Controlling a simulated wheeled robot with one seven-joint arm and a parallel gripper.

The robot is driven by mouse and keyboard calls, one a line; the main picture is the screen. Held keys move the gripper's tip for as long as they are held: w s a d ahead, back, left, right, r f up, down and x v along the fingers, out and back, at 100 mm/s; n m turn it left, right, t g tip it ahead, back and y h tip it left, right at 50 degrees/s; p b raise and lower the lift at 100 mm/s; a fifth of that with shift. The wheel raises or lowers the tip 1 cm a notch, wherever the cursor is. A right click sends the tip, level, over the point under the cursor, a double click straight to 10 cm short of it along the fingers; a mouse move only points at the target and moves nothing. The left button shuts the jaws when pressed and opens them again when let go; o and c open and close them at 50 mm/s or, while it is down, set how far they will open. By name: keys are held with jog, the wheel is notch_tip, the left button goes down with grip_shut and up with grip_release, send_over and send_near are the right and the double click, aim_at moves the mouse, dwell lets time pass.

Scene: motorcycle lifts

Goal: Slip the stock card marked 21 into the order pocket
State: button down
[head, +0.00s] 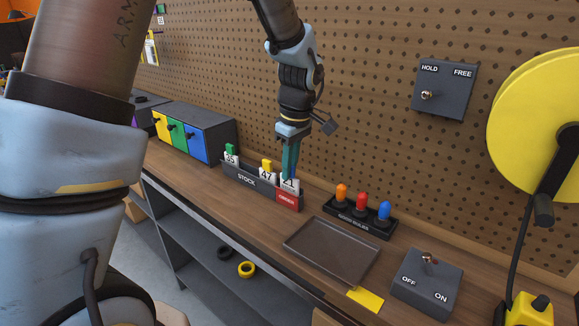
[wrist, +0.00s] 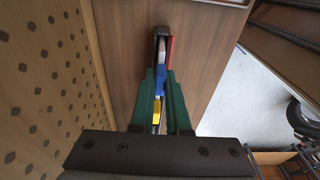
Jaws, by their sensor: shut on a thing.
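The stock card marked 21 (head: 289,184) is upright at the right end of the dark stock rack (head: 245,181). My gripper (head: 290,172) points down and is shut on the card's top. The card's lower edge is hidden behind the red front of the order pocket (head: 287,201); I cannot tell how deep it sits. In the wrist view my green fingers (wrist: 159,82) close around the card's blue tab (wrist: 160,73), with the pocket's red front (wrist: 170,50) just beyond. The card marked 47 (head: 267,176) and the card marked 35 (head: 231,158) stand further left.
Right of the rack are a holder with orange, red and blue bulbs (head: 361,201), a shallow tray (head: 332,250) and an OFF/ON switch box (head: 428,283). Coloured drawers (head: 196,145) stand to the left. The pegboard wall (head: 380,140) rises close behind.

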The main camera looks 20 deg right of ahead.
jog(key=c, duration=0.8)
grip_release()
jog(key=shift+r, duration=0.1)
jog(key=r, duration=0.3)
jog(key=r+b, duration=0.1)
jog(key=r, duration=0.3)
jog(key=s+r+b, duration=0.1)
jog(key=r, duration=0.2)
jog(key=shift+d+r, duration=0.3)
jog(key=shift+d, duration=0.05)
